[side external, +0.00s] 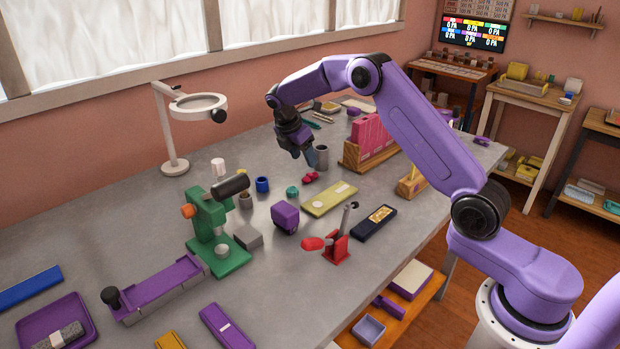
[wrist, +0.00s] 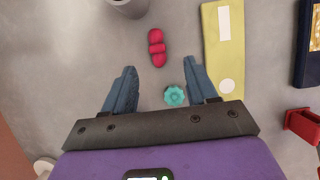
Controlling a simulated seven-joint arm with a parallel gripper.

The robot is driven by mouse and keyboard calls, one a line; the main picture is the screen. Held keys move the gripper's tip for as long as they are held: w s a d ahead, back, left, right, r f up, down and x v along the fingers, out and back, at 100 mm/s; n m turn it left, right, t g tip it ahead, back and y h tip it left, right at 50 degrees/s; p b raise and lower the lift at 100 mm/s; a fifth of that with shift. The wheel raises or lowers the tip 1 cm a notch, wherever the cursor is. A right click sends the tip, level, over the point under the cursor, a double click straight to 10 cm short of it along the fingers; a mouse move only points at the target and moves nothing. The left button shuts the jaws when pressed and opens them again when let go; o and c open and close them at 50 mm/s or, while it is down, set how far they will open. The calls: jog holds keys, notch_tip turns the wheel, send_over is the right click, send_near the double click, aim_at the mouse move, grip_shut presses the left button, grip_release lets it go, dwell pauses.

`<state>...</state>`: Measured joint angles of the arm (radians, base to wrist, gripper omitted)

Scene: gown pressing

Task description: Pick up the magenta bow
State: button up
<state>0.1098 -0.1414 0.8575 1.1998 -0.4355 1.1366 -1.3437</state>
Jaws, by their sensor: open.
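The magenta bow (side external: 311,177) is a small pinkish-red piece lying on the grey table, left of the yellow-green case. In the wrist view the bow (wrist: 157,48) lies lengthwise up the picture, ahead of the fingertips and roughly centred between them. My gripper (side external: 302,156) is above the table close to the bow. In the wrist view my gripper (wrist: 160,78) is open, its two blue-grey fingers wide apart, with nothing held. The bow is apart from both fingers and fully visible in the wrist view.
A teal knob-like piece (wrist: 175,96) lies by the right finger. The yellow-green case (wrist: 223,50) is right of the bow. A grey cup (side external: 321,158) stands close behind the bow, with a wooden rack (side external: 352,160) beyond. A purple block (side external: 285,217) and blue cup (side external: 262,185) are nearer.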

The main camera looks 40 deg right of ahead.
aim_at(308, 175)
jog(key=shift+w+a+x, duration=0.1)
jog(key=shift+a+x, duration=0.05)
jog(key=shift+x, duration=1.7)
jog(key=shift+w+a+x, duration=0.15)
jog(key=shift+a+x, duration=0.05)
jog(key=shift+x, duration=1.6)
jog(key=shift+f, duration=0.1)
grip_shut()
